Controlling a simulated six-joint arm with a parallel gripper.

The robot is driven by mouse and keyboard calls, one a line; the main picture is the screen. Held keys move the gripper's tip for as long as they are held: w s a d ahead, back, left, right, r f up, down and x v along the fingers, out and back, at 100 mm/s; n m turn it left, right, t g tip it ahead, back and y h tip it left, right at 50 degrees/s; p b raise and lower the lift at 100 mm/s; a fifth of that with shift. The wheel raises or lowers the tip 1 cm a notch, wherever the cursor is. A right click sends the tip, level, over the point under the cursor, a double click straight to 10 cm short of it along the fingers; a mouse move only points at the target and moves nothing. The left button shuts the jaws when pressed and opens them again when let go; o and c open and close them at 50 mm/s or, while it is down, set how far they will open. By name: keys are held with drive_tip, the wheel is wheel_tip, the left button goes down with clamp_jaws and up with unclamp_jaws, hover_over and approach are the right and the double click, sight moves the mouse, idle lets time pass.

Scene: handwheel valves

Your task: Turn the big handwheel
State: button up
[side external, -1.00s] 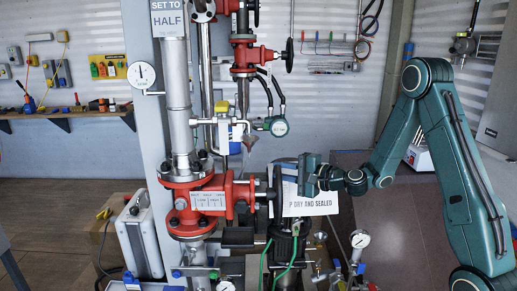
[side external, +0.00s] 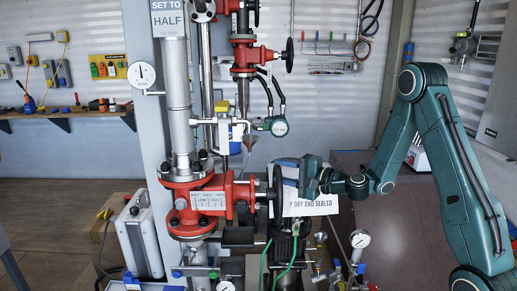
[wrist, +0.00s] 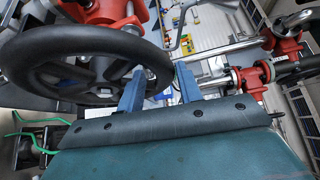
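The big handwheel (wrist: 62,42) is a black spoked wheel filling the left of the wrist view. In the side view the wheel (side external: 277,190) shows nearly edge-on, at the right end of the red valve body (side external: 212,198). My gripper (wrist: 158,82) has two blue fingers standing apart. In the wrist view the left finger overlaps the wheel's lower right part and the right finger is just outside its rim. In the side view my gripper (side external: 303,176) is close to the wheel's right side; I cannot tell whether it touches.
A sign (side external: 167,18) reads "SET TO HALF". A white sign (side external: 312,204) ending "DRY AND SEALED" stands behind my gripper. A smaller red valve (side external: 247,58) with a black wheel is above. A gauge (side external: 360,239) and green hoses (side external: 284,270) are below.

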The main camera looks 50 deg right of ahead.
drive_tip(key=shift+s+d, duration=1.1)
drive_tip(key=shift+d, duration=0.15)
drive_tip(key=shift+s+d, duration=1.4)
drive_tip(key=shift+s, duration=0.05)
drive_tip(key=shift+r, duration=0.1)
wheel_tip(320, 180, up, 20)
idle(0.6)
drive_tip(key=w+d+f+m+g+y, duration=0.2)
drive_tip(key=f+m+g, duration=0.2)
drive_tip(key=f, duration=0.6)
drive_tip(key=w+d+f+m+g+y, duration=0.1)
drive_tip(key=f+m+g, duration=0.3)
drive_tip(key=f, duration=0.6)
drive_tip(key=shift+w+d+f+m+y, duration=0.35)
drive_tip(key=shift+d+m+y, duration=0.15)
drive_tip(key=shift+d+m, duration=0.15)
